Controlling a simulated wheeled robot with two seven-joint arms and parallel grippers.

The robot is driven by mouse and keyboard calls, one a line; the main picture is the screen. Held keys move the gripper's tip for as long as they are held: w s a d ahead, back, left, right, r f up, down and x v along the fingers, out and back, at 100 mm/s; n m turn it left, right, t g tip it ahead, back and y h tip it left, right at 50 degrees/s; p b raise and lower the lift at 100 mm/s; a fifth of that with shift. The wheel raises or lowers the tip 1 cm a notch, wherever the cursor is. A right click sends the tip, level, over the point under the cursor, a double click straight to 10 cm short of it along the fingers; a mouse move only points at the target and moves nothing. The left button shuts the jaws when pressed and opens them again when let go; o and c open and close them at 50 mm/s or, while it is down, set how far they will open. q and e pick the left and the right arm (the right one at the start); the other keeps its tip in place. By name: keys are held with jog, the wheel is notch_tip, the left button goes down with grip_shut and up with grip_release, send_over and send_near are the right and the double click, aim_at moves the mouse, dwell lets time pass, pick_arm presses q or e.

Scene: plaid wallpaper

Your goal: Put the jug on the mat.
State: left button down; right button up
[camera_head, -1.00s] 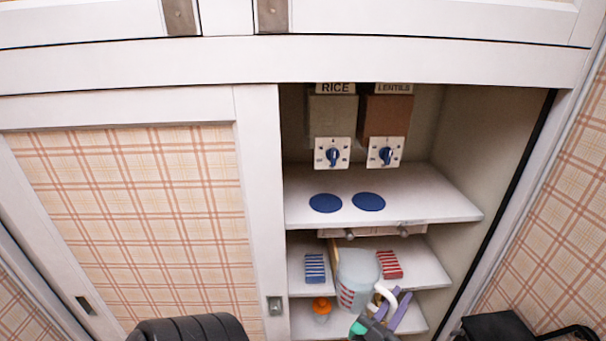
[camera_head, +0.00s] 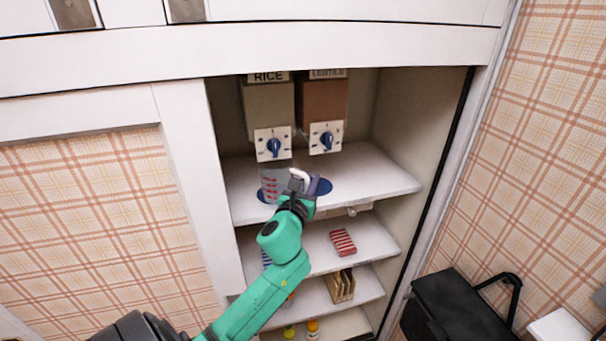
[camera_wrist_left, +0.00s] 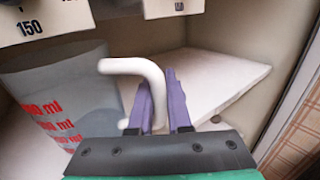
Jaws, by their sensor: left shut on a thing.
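The jug (camera_head: 270,186) is clear grey with red markings and a white handle. It is upright at the upper shelf, under the rice dispenser and over the left blue mat (camera_head: 262,197), which is mostly hidden. I cannot tell whether its base touches the mat. The right blue mat (camera_head: 324,187) shows partly behind my gripper. My left gripper (camera_head: 306,184) is shut on the jug's handle. In the left wrist view its purple fingers (camera_wrist_left: 160,100) pinch the white handle, with the jug's body (camera_wrist_left: 65,100) to the left. My right gripper is not in view.
The rice dispenser (camera_head: 268,108) and lentils dispenser (camera_head: 322,105), with blue knobs, hang just above. Shelf (camera_head: 375,178) is free at right. Lower shelves hold a red striped item (camera_head: 342,242) and a wooden rack (camera_head: 339,286). A black object (camera_head: 455,305) stands lower right.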

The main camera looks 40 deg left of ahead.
pick_arm(q)
jog(key=shift+w+a+r, duration=0.15)
jog(key=shift+w+a, duration=0.1)
jog(key=shift+a, duration=0.2)
jog(key=a, duration=0.1)
jog(key=w+a+p, duration=0.1)
jog(key=shift+w+a+f, duration=0.1)
jog(key=shift+a+f, duration=0.1)
jog(key=shift+a, duration=0.15)
jog(key=shift+f, duration=0.75)
jog(key=shift+d, duration=0.1)
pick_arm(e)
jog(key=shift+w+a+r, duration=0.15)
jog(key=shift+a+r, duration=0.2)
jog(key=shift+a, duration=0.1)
pick_arm(q)
jog(key=shift+f+b, duration=0.1)
jog(key=shift+b, duration=0.2)
jog(key=c, duration=0.9)
grip_release()
jog(key=shift+o, duration=0.2)
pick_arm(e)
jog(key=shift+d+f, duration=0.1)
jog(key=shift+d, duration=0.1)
